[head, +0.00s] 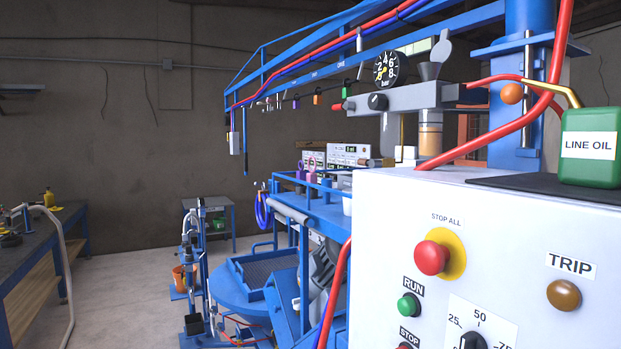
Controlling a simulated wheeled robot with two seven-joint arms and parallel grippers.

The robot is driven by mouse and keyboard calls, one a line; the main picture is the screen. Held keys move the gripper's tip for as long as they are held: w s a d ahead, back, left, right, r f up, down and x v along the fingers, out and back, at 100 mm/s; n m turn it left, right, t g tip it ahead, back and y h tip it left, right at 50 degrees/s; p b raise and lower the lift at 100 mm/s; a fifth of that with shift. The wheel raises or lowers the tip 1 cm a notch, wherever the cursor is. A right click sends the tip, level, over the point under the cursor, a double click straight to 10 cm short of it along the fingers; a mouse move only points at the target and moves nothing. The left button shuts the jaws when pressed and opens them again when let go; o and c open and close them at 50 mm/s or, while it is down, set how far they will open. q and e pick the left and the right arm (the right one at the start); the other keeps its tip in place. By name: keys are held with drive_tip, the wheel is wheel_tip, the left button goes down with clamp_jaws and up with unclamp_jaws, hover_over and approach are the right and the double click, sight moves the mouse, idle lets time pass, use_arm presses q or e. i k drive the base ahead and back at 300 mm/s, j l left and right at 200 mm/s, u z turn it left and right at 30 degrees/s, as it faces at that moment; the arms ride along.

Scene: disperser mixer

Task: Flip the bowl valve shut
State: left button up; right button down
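A grey air-line unit (405,98) hangs at the upper middle right, under a blue beam. A grey paddle-shaped lever (441,46) stands tilted above a dark funnel-shaped part (428,71). I cannot tell which part is the bowl valve, or whether it is open or shut. Neither of my grippers is in view.
A white control panel (400,222) fills the near right, with a red stop button (432,258). A green LINE OIL can (590,148) stands on it. A red hose (520,120) crosses near the unit. A workbench (40,245) stands left; floor between is partly clear.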

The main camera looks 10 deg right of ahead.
sight(373, 163)
drive_tip(key=i+j, duration=0.9)
